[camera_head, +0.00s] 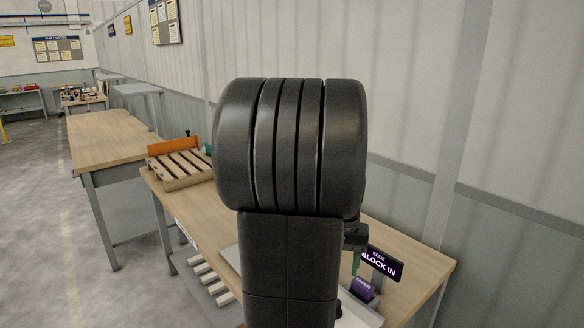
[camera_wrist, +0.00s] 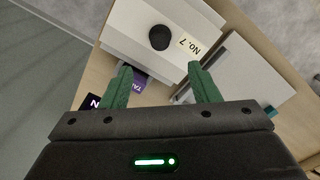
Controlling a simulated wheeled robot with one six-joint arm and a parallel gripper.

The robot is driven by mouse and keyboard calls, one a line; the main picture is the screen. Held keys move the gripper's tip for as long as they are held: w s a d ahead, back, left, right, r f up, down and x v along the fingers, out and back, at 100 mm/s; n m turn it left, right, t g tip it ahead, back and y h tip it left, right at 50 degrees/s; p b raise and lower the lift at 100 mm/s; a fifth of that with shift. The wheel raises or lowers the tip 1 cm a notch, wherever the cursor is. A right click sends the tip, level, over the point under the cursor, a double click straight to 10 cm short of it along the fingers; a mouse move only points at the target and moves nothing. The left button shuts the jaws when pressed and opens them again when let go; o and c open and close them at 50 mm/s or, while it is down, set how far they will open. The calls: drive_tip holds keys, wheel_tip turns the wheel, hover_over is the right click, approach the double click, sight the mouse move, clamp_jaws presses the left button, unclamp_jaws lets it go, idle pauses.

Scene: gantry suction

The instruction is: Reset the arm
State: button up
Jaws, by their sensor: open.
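My gripper (camera_wrist: 159,68) is open in the wrist view, with two green fingers apart and nothing held between them. It points down over the table (camera_head: 200,212). In the head view my arm blocks the middle, and only a bit of the gripper (camera_head: 356,250) shows at its right side, above a purple block (camera_head: 363,288). In the wrist view a purple lettered piece (camera_wrist: 139,80) shows beside the left finger, partly hidden. A white panel marked "No. 7" (camera_wrist: 125,28) with a round black knob (camera_wrist: 159,37) lies beyond the fingertips.
A dark sign reading "BLOCK IN" (camera_head: 381,264) stands near the gripper. A slatted wooden rack (camera_head: 182,166) with an orange board (camera_head: 172,146) sits at the table's far end. A second table (camera_head: 105,135) is farther left. The wall (camera_head: 410,110) runs close along the right. Open floor lies left.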

wheel_tip(320, 180, down, 14)
drive_tip(key=shift+r+p, duration=0.2)
drive_tip(key=shift+p, duration=0.1)
drive_tip(key=shift+r, duration=0.15)
idle(0.5)
